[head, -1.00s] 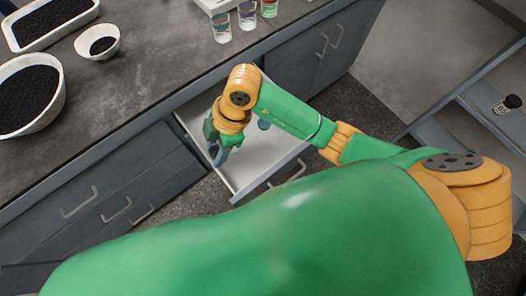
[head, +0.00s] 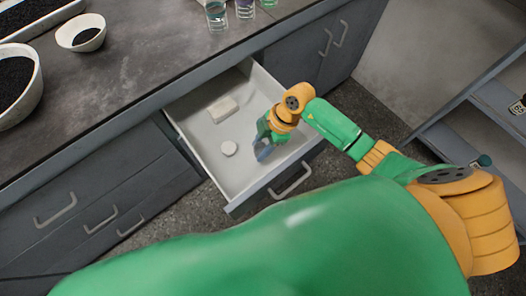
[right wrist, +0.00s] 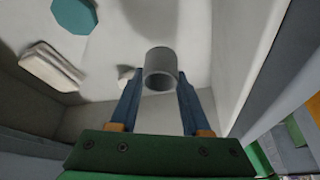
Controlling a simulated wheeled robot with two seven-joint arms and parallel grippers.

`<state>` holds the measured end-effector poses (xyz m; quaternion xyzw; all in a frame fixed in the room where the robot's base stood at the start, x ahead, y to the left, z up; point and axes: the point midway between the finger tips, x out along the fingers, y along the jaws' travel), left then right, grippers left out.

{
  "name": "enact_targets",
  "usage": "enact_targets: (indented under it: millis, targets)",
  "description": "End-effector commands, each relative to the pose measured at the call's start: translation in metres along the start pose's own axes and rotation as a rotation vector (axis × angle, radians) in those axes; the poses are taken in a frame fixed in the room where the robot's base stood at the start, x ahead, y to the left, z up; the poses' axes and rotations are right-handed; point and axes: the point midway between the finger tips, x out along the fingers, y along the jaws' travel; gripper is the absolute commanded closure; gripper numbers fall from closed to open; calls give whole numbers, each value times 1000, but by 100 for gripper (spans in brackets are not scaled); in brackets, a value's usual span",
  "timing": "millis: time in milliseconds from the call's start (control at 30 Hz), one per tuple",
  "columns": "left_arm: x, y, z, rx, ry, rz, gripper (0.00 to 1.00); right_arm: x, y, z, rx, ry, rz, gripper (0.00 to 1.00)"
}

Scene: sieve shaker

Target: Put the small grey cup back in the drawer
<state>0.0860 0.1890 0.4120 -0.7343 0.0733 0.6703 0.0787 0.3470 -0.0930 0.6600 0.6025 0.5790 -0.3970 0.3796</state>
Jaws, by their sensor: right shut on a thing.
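The small grey cup (right wrist: 161,70) is between the two blue fingers of my right gripper (right wrist: 160,100) in the right wrist view, and the fingers are shut on it. In the head view my right gripper (head: 264,152) is over the front right part of the open drawer (head: 205,160). The cup cannot be clearly told from the fingers there. The wrist view shows the pale drawer inside beyond the cup; whether the cup touches the floor cannot be told. My left gripper is not in view.
In the drawer lie a whitish block (head: 222,110) and a white round piece (head: 229,148). A teal many-sided thing (right wrist: 75,15) also shows in the wrist view. Bowls of black grains (head: 80,33) and glasses (head: 216,14) stand on the counter (head: 130,80).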

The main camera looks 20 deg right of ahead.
Motion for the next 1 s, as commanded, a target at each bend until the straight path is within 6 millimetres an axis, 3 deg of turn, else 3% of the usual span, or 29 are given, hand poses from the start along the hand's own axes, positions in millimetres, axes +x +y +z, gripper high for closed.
enact_targets:
  millis: [100, 233, 567, 600, 700, 1000]
  targets:
    - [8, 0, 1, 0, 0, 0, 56, 12, 4, 17, 3, -1, 0, 100]
    - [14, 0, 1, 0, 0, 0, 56, 34, 4, 24, 1, 2, 0, 100]
    - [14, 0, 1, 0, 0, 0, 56, 37, 4, 26, 0, 1, 1, 100]
    - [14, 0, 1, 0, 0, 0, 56, 37, 4, 26, -1, 1, 0, 48]
    - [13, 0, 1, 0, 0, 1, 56, 36, 4, 25, -1, 1, 0, 23]
    - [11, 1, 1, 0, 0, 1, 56, 34, 4, 24, -1, 1, 1, 23]
